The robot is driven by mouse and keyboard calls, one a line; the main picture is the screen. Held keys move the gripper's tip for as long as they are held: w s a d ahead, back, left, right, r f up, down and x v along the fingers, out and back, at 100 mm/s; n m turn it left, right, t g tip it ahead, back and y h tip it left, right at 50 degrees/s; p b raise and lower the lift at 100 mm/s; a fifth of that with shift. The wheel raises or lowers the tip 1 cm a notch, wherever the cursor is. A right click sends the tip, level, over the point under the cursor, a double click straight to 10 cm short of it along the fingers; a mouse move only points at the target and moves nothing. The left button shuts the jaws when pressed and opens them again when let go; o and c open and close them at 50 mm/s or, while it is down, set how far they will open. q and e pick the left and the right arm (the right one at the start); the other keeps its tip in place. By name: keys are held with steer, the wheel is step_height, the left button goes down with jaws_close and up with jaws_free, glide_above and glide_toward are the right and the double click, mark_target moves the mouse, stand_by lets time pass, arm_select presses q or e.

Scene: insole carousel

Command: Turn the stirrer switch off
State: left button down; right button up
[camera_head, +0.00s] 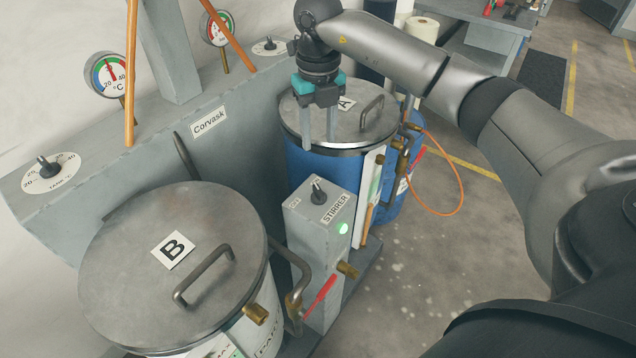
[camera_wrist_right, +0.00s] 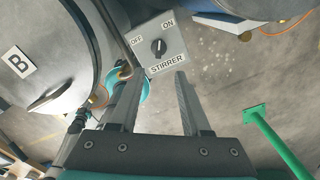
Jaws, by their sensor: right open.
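The grey stirrer box (camera_head: 305,222) stands between tank B and tank A, with a STIRRER label on top. Its black stirrer switch (camera_head: 317,190) is a knob on the top face, and a green lamp (camera_head: 342,228) glows on the box. In the right wrist view the switch (camera_wrist_right: 159,47) sits between the OFF and ON marks; its exact setting is hard to read. My right gripper (camera_head: 319,136) is open and empty, with fingers pointing down, above and apart from the switch. The right wrist view shows its two fingers (camera_wrist_right: 159,84) spread below the box. My left gripper is not in view.
Tank B (camera_head: 130,260) with a lid handle is at the front left. Blue tank A (camera_head: 310,170) stands behind the box. A red-handled valve (camera_head: 320,296) and pipes are beside the box. The grey Corvask panel (camera_head: 225,160) runs behind.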

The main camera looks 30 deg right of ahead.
mark_target(318, 188)
step_height(318, 188, down, 14)
steer(key=shift+f+b, duration=0.1)
steer(key=shift+b, duration=0.25)
jaws_close()
stand_by(0.3)
